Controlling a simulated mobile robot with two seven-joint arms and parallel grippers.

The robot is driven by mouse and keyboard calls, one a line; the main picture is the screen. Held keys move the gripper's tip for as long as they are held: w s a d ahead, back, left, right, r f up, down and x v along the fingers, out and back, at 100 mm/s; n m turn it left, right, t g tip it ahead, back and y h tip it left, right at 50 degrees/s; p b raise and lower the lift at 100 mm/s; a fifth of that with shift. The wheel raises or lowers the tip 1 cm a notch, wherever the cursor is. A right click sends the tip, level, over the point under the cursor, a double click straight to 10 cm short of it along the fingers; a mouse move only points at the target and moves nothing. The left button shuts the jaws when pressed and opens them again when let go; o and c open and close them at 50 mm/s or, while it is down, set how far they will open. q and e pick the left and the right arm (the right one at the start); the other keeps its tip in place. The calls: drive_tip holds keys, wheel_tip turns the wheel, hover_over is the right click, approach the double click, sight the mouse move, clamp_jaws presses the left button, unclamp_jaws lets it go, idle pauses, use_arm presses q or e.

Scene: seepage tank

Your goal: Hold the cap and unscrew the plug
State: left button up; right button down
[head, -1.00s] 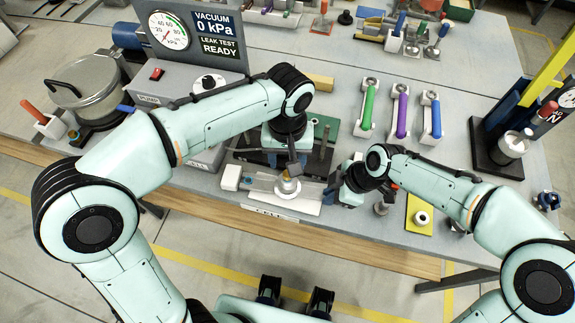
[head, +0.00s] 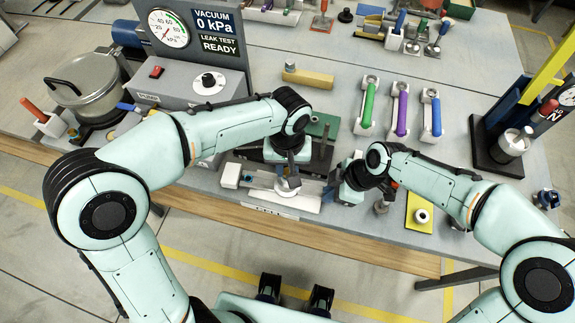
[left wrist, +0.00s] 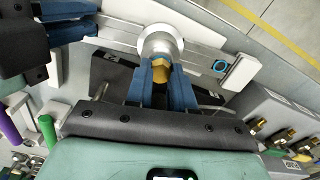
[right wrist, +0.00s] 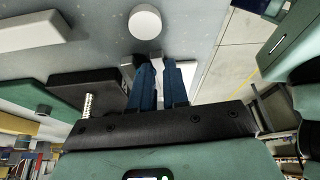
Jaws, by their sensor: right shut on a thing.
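The brass hex plug (left wrist: 160,72) sits on the round silver cap (left wrist: 158,43) in the left wrist view. The cap is on a flat grey bar over a white base (head: 285,200). My left gripper (head: 288,190) is above the plug, its blue fingers (left wrist: 158,88) standing on either side of it. Contact with the plug is hard to tell. My right gripper (head: 332,190) reaches in from the right. Its fingers (right wrist: 160,80) are shut on a grey piece, seemingly the bar's end (left wrist: 100,22), partly hidden.
A grey pump box (head: 190,85) with a gauge stands at the back left. Green, purple and blue handled tools (head: 400,108) lie behind my right arm. A yellow pad (head: 420,212) with a white ring lies to the right. The table's wooden front edge is close.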

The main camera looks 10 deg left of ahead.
sight(288, 171)
use_arm(q)
clamp_jaws()
drive_tip(key=shift+r, duration=0.35)
drive_tip(key=shift+r, duration=1.4)
use_arm(e)
drive_tip(key=c, duration=1.1)
unclamp_jaws()
drive_tip(key=shift+o, duration=0.2)
